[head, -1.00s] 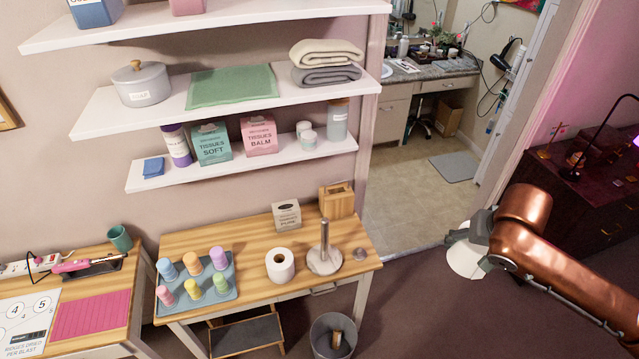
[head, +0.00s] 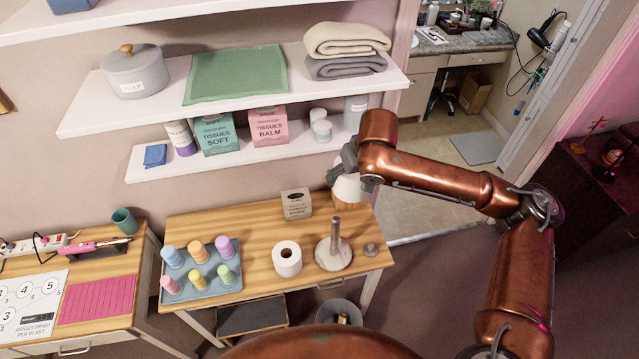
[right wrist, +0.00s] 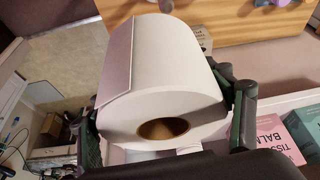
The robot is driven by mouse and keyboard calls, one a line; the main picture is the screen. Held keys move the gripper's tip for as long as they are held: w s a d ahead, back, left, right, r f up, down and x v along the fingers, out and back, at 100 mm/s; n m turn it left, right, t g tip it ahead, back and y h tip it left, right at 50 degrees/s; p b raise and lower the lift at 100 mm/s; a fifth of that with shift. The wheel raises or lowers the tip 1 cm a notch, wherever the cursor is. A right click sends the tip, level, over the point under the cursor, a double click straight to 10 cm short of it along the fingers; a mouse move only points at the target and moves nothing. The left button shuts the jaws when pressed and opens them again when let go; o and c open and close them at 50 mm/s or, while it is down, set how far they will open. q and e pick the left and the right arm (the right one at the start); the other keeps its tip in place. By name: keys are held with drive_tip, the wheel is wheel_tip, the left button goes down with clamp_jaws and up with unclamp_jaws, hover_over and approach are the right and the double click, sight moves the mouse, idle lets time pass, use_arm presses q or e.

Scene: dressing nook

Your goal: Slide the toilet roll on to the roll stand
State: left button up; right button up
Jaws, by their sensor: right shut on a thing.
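A white toilet roll (head: 346,190) is held by my right gripper (head: 345,170), above the back right of the wooden table. In the right wrist view the roll (right wrist: 165,65) fills the space between the two dark fingers (right wrist: 165,118), with its brown core facing the camera. The roll stand (head: 334,254), a round pale base with an upright wooden post, stands on the table below the held roll and apart from it. Its post is bare. A second toilet roll (head: 287,260) stands upright on the table, left of the stand. My left gripper is not in view.
A tray of several coloured bottles (head: 203,292) is at the table's left. The lower shelf (head: 240,157) hangs close to my right gripper.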

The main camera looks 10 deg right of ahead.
sight(335, 192)
drive_tip(key=n+p, duration=0.1)
drive_tip(key=p, duration=0.2)
drive_tip(key=w+a+n+y+p, duration=0.1)
drive_tip(key=p, duration=0.2)
drive_tip(key=a+f+n+p, duration=0.1)
drive_tip(key=n+p, duration=0.1)
drive_tip(key=p, duration=0.1)
drive_tip(key=shift+w+a+f+g+y, duration=0.1)
drive_tip(key=shift+w+a+g+y, duration=0.1)
drive_tip(key=shift+w+g+y, duration=0.1)
drive_tip(key=f+n+p, duration=0.1)
drive_tip(key=p, duration=0.2)
drive_tip(key=a+f+n+p, duration=0.1)
drive_tip(key=f+p, duration=0.1)
drive_tip(key=p, duration=0.1)
drive_tip(key=s+f+n+y+p, duration=0.1)
drive_tip(key=n+p, duration=0.1)
drive_tip(key=p, duration=0.1)
drive_tip(key=shift+a+f+g+p, duration=0.3)
drive_tip(key=shift+g, duration=0.1)
drive_tip(key=shift+s+a+f+p, duration=0.1)
drive_tip(key=shift+s+f+p, duration=0.05)
drive_tip(key=shift+f+p, duration=0.2)
drive_tip(key=shift+s+f+n+y, duration=0.1)
drive_tip(key=shift+f+n+y, duration=0.2)
drive_tip(key=shift+f+n, duration=0.1)
drive_tip(key=shift+f+b, duration=1.05)
drive_tip(key=shift+f, duration=1.8)
